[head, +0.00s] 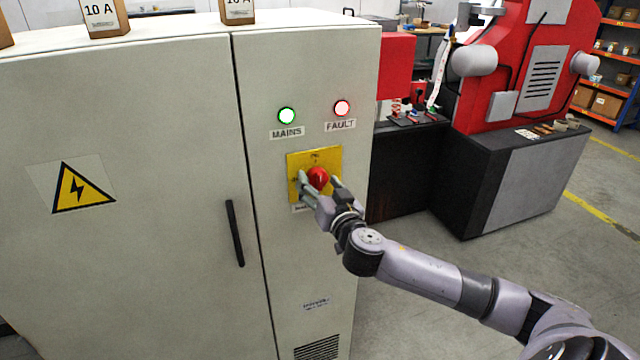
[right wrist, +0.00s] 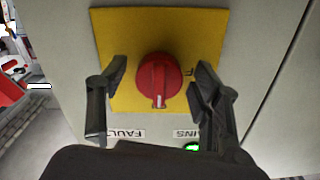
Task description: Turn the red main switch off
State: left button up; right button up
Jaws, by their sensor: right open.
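The red main switch (head: 318,177) is a round knob on a yellow plate (head: 326,157) on the cabinet's right front panel. In the right wrist view, the red knob (right wrist: 158,80) shows a white mark on its lower edge, toward the FAULT and MAINS labels. My right gripper (head: 319,181) is open in front of the plate. In the right wrist view its fingers (right wrist: 161,68) stand on either side of the knob, with a visible gap on each side. I cannot tell how deep the fingertips reach. My left gripper is not in view.
Above the switch, the green MAINS lamp (head: 287,116) and red FAULT lamp (head: 342,107) are lit. A black door handle (head: 235,233) is left of the switch. A red machine (head: 515,75) on a dark base stands to the right.

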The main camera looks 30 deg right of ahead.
jog(key=c, duration=1.2)
jog(key=shift+o, duration=0.2)
